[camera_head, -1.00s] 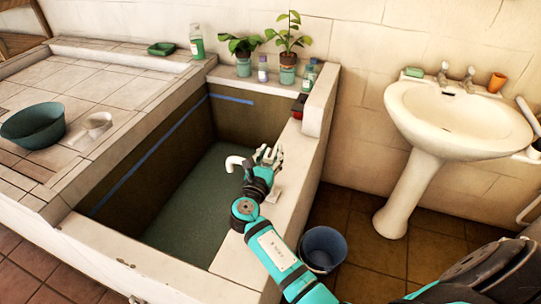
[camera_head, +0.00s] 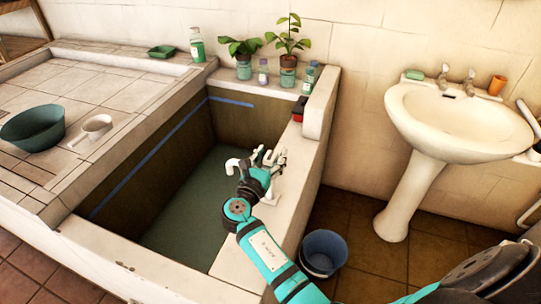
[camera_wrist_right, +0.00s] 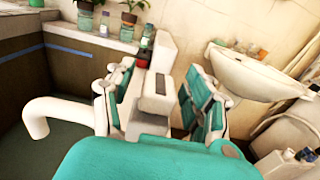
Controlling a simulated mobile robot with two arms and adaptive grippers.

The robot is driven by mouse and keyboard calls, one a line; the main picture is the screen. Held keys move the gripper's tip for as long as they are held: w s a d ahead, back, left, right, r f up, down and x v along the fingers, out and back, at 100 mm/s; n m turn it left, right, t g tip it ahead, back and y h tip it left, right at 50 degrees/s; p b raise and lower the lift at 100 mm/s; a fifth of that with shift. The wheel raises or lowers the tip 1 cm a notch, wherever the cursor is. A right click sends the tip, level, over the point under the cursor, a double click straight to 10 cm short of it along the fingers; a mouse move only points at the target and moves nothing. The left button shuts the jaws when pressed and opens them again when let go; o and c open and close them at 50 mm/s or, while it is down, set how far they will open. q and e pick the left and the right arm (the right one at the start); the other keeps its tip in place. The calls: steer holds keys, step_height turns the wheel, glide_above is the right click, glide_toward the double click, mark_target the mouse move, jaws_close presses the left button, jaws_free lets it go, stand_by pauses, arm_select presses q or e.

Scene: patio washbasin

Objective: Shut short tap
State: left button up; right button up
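The short tap has a white curved spout (camera_head: 232,164) that hooks out over the tank from the tank's right wall. In the right wrist view the spout (camera_wrist_right: 62,108) shows large at the left. A white upright block-like part (camera_wrist_right: 155,95), seemingly the tap's body or handle, stands between my right fingers. My right gripper (camera_head: 270,158) is at the tap, above the wall's inner edge. In the wrist view the right gripper (camera_wrist_right: 162,95) is open, one finger on each side of the white part. I cannot tell whether they touch it. My left gripper is not in view.
The tank's right wall (camera_head: 290,200) runs beside my right forearm. A red-and-black item (camera_head: 299,110) sits on a ledge farther along. Potted plants and bottles stand at the back. A blue bucket (camera_head: 325,250) and a pedestal basin (camera_head: 460,120) are to the right.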

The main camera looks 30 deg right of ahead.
mark_target(267, 161)
steer(key=v, duration=0.7)
steer(key=shift+s+a, duration=0.2)
steer(key=shift+a, duration=0.05)
stand_by(0.3)
